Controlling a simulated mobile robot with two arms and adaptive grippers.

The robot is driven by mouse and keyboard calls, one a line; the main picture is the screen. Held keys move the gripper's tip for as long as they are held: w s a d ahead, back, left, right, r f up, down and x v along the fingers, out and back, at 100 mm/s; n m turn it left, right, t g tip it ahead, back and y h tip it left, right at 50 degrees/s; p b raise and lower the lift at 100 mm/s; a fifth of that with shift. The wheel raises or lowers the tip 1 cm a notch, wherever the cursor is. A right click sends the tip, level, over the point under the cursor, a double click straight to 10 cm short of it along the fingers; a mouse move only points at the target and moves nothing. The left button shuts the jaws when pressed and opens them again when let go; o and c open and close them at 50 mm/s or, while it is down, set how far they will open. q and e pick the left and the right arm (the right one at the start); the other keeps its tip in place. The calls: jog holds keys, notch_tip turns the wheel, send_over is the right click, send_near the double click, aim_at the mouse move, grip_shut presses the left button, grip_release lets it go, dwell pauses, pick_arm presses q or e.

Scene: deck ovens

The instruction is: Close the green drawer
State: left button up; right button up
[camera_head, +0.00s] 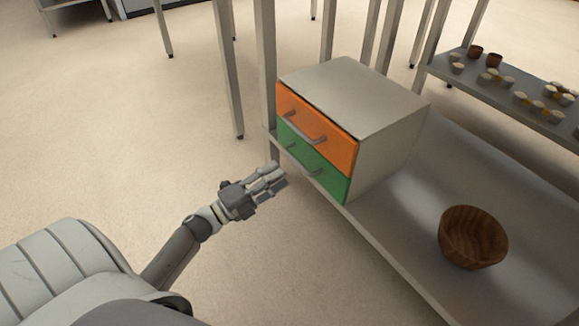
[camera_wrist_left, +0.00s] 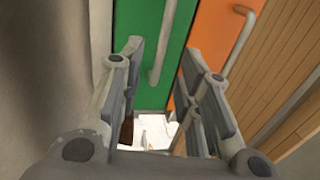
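The green drawer (camera_head: 333,181) is the lower drawer of a grey metal cabinet (camera_head: 350,92). Its front looks flush or nearly flush with the orange drawer (camera_head: 334,143) above it. My left gripper (camera_head: 280,178) is in front of the green drawer, to its left in the head view, and looks apart from it. In the left wrist view its two fingers (camera_wrist_left: 165,75) are spread with nothing held. The green front (camera_wrist_left: 132,25) and its grey bar handle (camera_wrist_left: 163,45) show beyond and between the fingers. My right gripper is not in view.
The cabinet stands on a grey metal shelf (camera_head: 395,235) near its edge. A wooden bowl (camera_head: 472,238) sits on the same shelf at right. Metal posts stand behind the cabinet. Another shelf (camera_head: 443,68) holds several small cups. The floor left of the gripper is clear.

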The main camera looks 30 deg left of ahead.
pick_arm(q)
jog(key=shift+v, duration=2.1)
